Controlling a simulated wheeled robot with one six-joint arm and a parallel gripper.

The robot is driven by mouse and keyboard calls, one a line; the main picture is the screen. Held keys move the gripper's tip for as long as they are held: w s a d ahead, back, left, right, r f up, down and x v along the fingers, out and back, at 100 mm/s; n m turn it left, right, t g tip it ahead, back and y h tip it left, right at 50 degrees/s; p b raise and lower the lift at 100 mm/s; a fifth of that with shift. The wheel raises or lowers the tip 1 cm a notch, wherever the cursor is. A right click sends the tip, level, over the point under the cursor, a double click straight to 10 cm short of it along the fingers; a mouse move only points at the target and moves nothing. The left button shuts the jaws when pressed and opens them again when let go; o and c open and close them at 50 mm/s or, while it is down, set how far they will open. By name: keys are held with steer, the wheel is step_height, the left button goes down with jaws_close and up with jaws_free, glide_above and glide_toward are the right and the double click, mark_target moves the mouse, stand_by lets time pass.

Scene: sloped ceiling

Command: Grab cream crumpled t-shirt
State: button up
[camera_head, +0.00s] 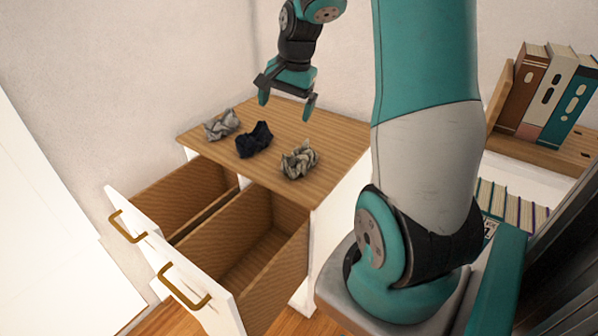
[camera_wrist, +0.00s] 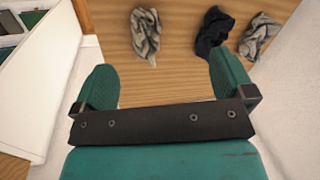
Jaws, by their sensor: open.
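The cream crumpled t-shirt (camera_head: 299,159) lies on the wooden top of the dresser, nearest the camera of three crumpled cloths. In the wrist view the cream t-shirt (camera_wrist: 146,34) is at the top, beyond and between the two fingers. My gripper (camera_head: 287,105) is above the dresser top toward its back edge, open and empty. Its teal fingers also show in the wrist view (camera_wrist: 163,88), spread apart, with bare wood between them. The gripper does not touch the t-shirt.
A dark navy cloth (camera_head: 254,140) and a grey cloth (camera_head: 221,125) lie beside the t-shirt on the dresser top (camera_head: 335,137). Two drawers (camera_head: 262,262) with brass handles stand open below. Books (camera_head: 547,92) stand on a shelf at right. A wall is behind the dresser.

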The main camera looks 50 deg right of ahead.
mark_target(304, 151)
steer(key=s+d+f+m, duration=0.2)
steer(key=d+f+m, duration=0.2)
steer(key=d, duration=0.4)
steer(key=shift+h, duration=0.4)
steer(key=f, duration=0.3)
steer(key=w+f+b, duration=0.1)
steer(key=f, duration=0.2)
steer(key=w+f, duration=0.1)
steer(key=f, duration=0.5)
steer(key=w+f, duration=0.1)
steer(key=f, duration=0.3)
steer(key=shift+w+d+f, duration=0.1)
steer(key=shift+w+f, duration=0.1)
steer(key=shift+w, duration=0.1)
steer(key=c, duration=1)
